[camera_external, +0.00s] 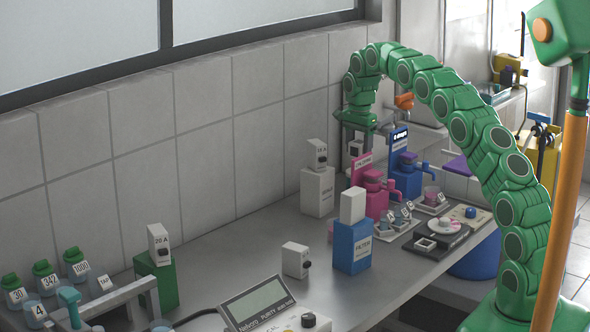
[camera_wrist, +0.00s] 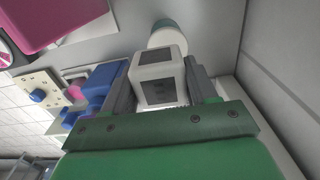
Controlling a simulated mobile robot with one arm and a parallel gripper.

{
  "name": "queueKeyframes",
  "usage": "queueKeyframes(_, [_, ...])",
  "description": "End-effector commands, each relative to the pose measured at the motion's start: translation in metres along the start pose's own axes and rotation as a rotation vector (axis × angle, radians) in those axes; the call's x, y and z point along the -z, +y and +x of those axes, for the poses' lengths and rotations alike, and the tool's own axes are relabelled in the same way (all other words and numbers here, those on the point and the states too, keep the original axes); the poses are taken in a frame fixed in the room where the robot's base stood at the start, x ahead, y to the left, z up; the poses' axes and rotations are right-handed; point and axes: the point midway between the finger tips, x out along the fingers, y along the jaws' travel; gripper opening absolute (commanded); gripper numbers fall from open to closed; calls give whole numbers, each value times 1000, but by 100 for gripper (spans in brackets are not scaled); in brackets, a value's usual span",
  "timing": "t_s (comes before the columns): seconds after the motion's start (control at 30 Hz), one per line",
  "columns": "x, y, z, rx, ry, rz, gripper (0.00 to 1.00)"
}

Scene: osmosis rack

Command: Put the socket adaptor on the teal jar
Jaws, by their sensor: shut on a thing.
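My gripper (camera_external: 357,137) hangs at the back of the bench, near the wall, with its fingers shut on a small white block with dark square faces, which looks like the socket adaptor (camera_external: 356,148). In the wrist view the adaptor (camera_wrist: 158,78) sits between the two fingers of my gripper (camera_wrist: 160,88). A round teal-and-white thing, likely the teal jar (camera_wrist: 166,25), shows just beyond the adaptor in the wrist view. I cannot tell whether they touch. I cannot make out this jar in the external view.
A white box with a "10 A" block (camera_external: 318,190) stands left of my gripper. Pink (camera_external: 372,195) and blue (camera_external: 405,175) dispensers stand close on the right. A blue FILTER box (camera_external: 352,248) and a loose white block (camera_external: 295,260) are nearer.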

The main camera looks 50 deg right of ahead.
Motion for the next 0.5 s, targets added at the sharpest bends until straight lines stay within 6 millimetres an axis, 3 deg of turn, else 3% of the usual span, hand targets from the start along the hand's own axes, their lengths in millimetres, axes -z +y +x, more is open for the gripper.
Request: queueKeyframes(0.5, [4,-12,16,-2,0,-1,20])
